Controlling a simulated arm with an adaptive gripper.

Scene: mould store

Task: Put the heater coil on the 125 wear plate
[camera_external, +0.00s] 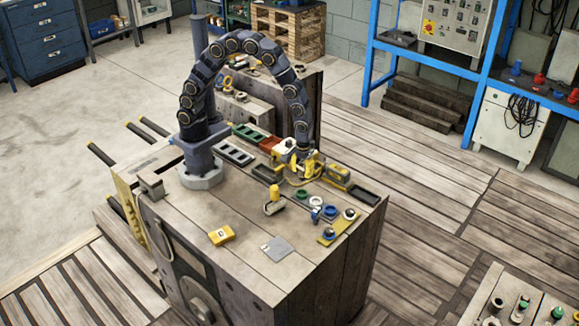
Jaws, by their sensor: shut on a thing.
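My gripper (303,172) is at the end of the arched arm, low over the back right of the wooden bench top. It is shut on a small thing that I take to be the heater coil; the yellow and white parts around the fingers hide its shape. A flat grey plate (277,247) lies near the front edge of the bench, well in front of my gripper and apart from it. It looks like the 125 wear plate, but I cannot read any marking on it.
The front left bench top is clear.

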